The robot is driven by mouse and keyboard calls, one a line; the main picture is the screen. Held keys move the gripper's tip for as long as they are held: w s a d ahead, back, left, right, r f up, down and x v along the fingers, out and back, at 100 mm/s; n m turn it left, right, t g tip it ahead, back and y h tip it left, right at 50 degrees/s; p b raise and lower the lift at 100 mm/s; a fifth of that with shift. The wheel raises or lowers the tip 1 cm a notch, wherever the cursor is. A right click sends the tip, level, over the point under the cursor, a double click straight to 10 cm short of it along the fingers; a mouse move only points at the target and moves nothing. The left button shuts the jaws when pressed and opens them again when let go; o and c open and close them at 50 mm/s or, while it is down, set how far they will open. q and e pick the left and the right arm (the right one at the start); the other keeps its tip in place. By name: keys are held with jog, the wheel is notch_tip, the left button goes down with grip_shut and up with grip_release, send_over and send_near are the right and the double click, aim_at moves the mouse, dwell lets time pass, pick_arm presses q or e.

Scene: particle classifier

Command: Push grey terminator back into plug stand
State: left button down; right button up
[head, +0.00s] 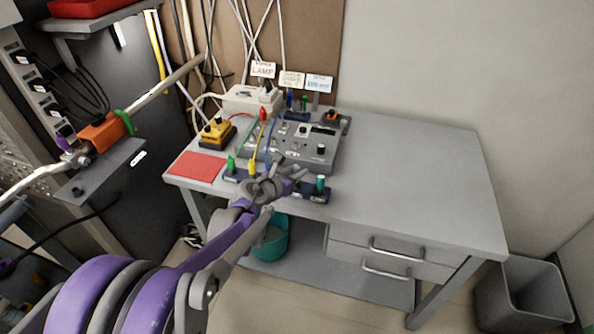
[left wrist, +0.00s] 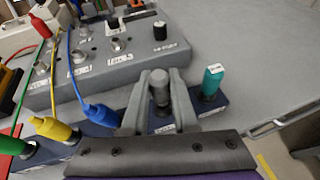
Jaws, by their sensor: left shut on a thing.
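The grey terminator (left wrist: 160,88) is a short, dark grey cylinder between the two grey fingers of my left gripper (left wrist: 160,95) in the left wrist view. The fingers are shut on it. It stands roughly upright over the dark blue plug stand (left wrist: 217,104); how deep it sits in the stand cannot be told. In the head view, my left gripper (head: 287,184) reaches over the stand (head: 318,195) at the table's front edge and hides the terminator. My right gripper is not in view.
A teal plug (left wrist: 212,80) stands right of the terminator. Blue (left wrist: 101,115), yellow (left wrist: 54,129) and green (left wrist: 12,145) cable plugs are on the left. A grey control box (head: 308,150) is behind. The table's right side is clear.

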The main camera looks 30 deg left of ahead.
pick_arm(q)
jog(key=shift+f+b, duration=0.55)
jog(key=shift+f, duration=0.3)
jog(key=c, duration=0.6)
grip_release()
jog(key=p+v, duration=0.2)
jog(key=v, duration=0.9)
jog(key=shift+w, duration=0.1)
